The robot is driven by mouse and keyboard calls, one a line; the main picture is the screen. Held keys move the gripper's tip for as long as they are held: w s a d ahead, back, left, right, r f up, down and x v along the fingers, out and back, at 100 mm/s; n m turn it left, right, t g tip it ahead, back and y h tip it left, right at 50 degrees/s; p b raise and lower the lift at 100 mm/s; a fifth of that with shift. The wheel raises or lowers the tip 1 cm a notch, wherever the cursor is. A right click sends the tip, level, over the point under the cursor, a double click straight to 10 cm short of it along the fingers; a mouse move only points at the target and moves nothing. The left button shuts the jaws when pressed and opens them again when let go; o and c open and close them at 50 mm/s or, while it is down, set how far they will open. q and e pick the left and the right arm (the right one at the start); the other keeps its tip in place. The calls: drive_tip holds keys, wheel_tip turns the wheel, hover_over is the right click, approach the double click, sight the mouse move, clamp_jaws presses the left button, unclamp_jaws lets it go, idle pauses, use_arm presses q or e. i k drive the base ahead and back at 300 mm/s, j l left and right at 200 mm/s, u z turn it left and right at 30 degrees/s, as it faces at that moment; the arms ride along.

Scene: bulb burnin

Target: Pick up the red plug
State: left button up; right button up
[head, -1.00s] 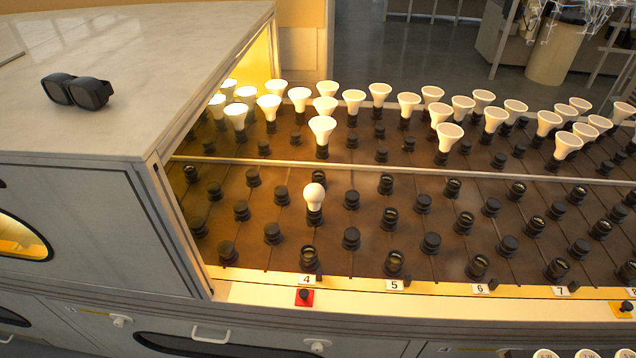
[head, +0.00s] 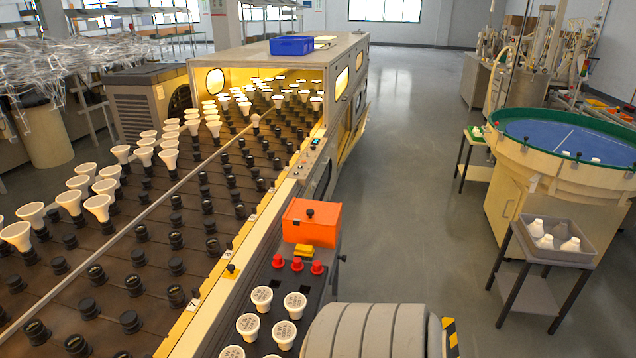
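Three red plugs stand in a row on the dark strip at the end of the machine in the head view: a left one (head: 278,261), a middle one (head: 297,265) and a right one (head: 317,268). They are just in front of an orange box (head: 311,222) with a black knob and a small yellow block (head: 304,251). The frames do not show which of the three is meant. Neither of my grippers is in view.
White bulbs (head: 262,299) stand in the dark tray below the plugs. A grey ribbed rounded body (head: 365,330) lies close at the bottom. Left is the socket bed (head: 110,258). Right are a grey bin (head: 553,250) of white bottles and a blue round table (head: 560,135); floor between is clear.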

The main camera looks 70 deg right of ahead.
sight(277, 261)
drive_tip(key=z, duration=2)
drive_tip(key=l, duration=0.15)
drive_tip(key=i, duration=0.05)
